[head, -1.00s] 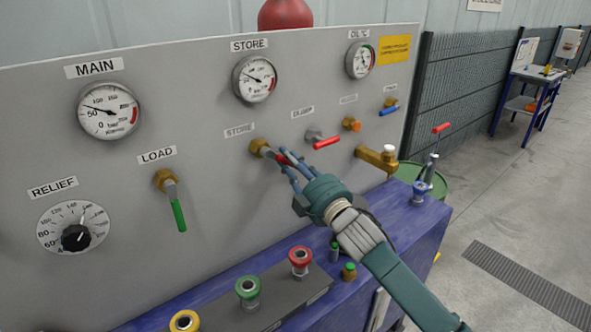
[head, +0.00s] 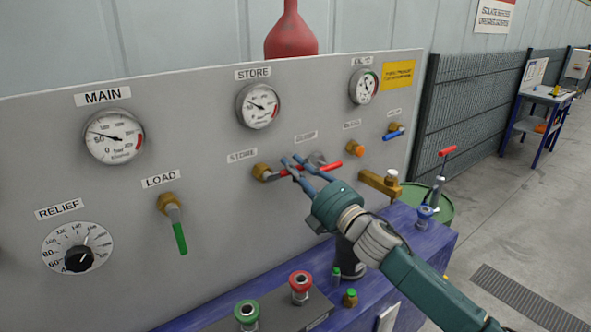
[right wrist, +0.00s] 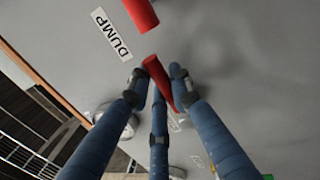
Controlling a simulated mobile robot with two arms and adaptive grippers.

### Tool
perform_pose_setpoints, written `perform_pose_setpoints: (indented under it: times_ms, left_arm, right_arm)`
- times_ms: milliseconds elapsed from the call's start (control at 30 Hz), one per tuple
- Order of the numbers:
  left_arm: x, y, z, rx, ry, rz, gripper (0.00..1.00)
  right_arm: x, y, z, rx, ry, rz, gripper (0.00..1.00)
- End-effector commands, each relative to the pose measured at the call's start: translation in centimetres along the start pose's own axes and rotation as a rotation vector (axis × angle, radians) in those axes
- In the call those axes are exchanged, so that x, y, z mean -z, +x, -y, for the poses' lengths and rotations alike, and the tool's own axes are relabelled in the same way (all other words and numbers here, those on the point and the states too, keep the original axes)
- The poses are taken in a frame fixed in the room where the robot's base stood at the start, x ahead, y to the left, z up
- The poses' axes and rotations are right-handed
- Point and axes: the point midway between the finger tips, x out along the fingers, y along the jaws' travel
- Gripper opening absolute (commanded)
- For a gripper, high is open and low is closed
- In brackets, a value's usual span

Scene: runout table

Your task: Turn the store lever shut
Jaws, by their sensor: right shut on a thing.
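The store lever has a brass body (head: 262,172) under the lower STORE label (head: 242,155) on the grey panel. Its red handle (head: 288,175) points right, about level, and is partly hidden by my fingers. My right gripper (head: 294,168) is shut on this handle. In the right wrist view the red handle (right wrist: 158,80) lies between the blue fingers of my right gripper (right wrist: 158,92). My left gripper is not in view.
The dump lever's red handle (head: 330,167) is close to the right of my fingers; it also shows in the right wrist view (right wrist: 140,14). The green load lever (head: 179,235) hangs down at left. A brass fitting (head: 380,184) and a blue bench (head: 420,235) are at right.

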Motion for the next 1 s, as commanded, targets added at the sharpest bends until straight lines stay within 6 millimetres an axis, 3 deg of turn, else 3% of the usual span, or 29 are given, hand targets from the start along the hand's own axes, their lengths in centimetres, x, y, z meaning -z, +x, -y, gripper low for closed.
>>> perform_pose_setpoints:
  times_ms: [467,500,567,867,1000]
  left_arm:
    - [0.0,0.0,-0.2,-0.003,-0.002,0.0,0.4]
    - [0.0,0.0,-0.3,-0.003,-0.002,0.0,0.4]
    - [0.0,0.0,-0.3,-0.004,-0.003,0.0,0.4]
    - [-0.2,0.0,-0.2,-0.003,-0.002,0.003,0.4]
    - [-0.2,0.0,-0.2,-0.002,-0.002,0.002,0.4]
  right_arm:
    - [0.0,0.0,0.1,0.002,-0.016,-0.003,0.0]
    - [0.0,0.0,0.1,0.002,-0.016,-0.003,0.26]
    - [0.1,0.0,0.1,0.002,-0.015,-0.003,0.37]
    - [0.0,-0.1,0.0,0.001,-0.012,-0.003,0.39]
    - [0.0,-1.2,0.1,0.002,-0.011,-0.002,0.39]
